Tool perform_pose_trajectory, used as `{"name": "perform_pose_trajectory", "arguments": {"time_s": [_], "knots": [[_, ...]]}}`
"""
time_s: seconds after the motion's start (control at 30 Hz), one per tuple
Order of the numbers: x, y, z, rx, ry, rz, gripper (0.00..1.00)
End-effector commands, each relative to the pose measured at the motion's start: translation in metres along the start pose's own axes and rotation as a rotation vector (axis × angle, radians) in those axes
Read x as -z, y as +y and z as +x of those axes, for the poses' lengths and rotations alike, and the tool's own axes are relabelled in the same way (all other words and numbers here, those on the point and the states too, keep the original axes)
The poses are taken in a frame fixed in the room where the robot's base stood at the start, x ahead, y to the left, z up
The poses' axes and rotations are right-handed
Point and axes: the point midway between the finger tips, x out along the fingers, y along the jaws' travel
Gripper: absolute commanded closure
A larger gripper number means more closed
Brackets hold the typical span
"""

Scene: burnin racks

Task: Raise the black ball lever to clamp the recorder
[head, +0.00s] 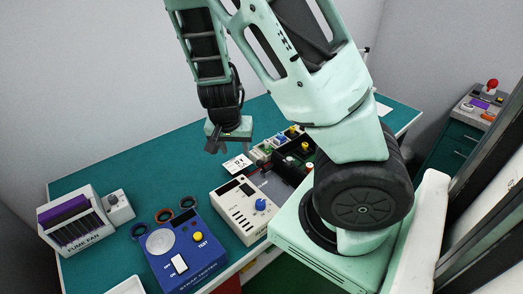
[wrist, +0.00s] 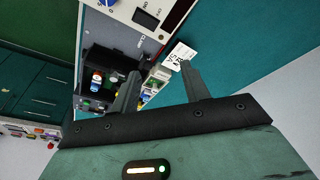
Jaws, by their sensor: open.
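My gripper (head: 216,148) is open and empty, held above the teal bench in the head view. In the wrist view its two fingers (wrist: 160,72) are apart, with a white card visible beyond them. A dark fixture (head: 277,183) sits on the bench, right of and nearer than my gripper in the head view. It shows left of the fingers as a black block (wrist: 112,62) in the wrist view, with small coloured parts beside it. I cannot clearly pick out the black ball lever or the recorder among these small dark parts.
A white instrument with a blue knob (head: 240,212), a blue strap tester (head: 176,250) and a fume fan (head: 75,222) stand along the bench. A white card (head: 238,162) lies near the fixture. A red ball lever (head: 491,85) stands on the right cabinet. The bench's back left is clear.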

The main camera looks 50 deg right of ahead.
Motion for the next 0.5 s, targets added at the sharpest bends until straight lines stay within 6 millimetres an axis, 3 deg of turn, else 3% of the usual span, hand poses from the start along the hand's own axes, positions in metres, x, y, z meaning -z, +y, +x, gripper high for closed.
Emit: {"name": "perform_pose_trajectory", "arguments": {"time_s": [0.03,0.17,0.37,0.5], "knots": [[0.017,0.013,-0.002,-0.031,0.039,0.053,0.54],[0.041,0.030,-0.001,-0.067,0.103,0.137,0.54],[0.046,0.034,0.015,-0.073,0.114,0.152,0.54],[0.047,0.036,0.035,-0.072,0.112,0.152,0.54]]}}
